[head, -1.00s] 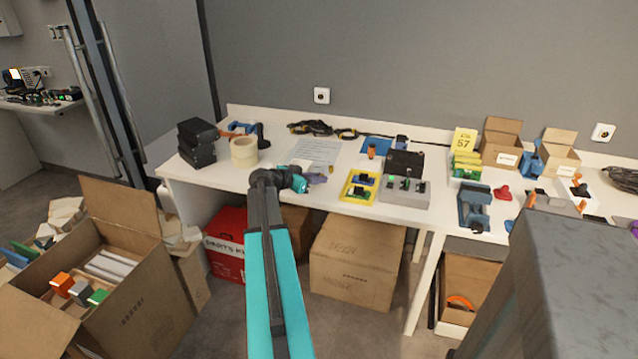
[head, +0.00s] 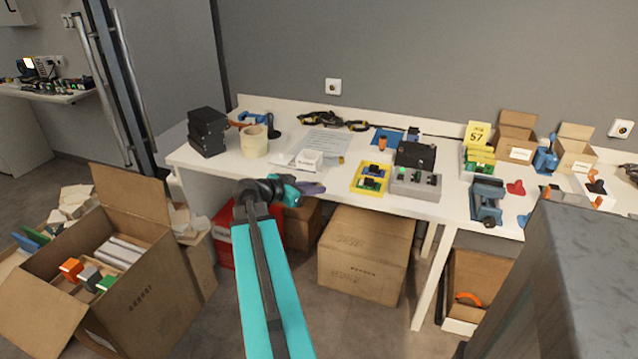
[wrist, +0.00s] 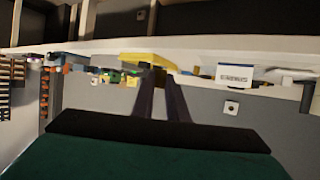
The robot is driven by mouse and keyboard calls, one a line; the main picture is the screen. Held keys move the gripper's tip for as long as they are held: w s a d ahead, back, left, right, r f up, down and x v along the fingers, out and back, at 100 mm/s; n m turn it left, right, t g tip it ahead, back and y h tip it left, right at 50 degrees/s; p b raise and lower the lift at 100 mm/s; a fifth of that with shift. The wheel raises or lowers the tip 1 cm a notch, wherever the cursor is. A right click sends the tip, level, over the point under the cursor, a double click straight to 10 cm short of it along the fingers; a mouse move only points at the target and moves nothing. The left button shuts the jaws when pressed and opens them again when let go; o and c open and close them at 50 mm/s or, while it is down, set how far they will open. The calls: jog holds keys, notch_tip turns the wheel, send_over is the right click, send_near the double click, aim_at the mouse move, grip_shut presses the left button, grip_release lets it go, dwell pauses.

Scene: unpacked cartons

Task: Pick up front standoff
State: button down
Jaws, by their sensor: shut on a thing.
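My gripper (head: 314,188) is at the end of the teal arm, in front of the table's front edge and a little below its top. In the wrist view my gripper's dark fingers (wrist: 164,73) come close together at the tips on a small piece, the front standoff, which is mostly hidden and too small to make out clearly. A tiny brass-coloured piece (head: 341,160) stands on the table beside the small white box (head: 308,159). This box, marked SPARES, also shows in the wrist view (wrist: 237,74).
The white table (head: 398,207) holds a yellow tray (head: 357,187), a grey switch box (head: 414,188), a tape roll (head: 254,141) and stacked black boxes (head: 207,132). A closed carton (head: 366,255) is under it. An open carton (head: 140,292) stands at left.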

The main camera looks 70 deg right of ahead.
jog(key=shift+a+r, duration=0.1)
jog(key=shift+a, duration=0.75)
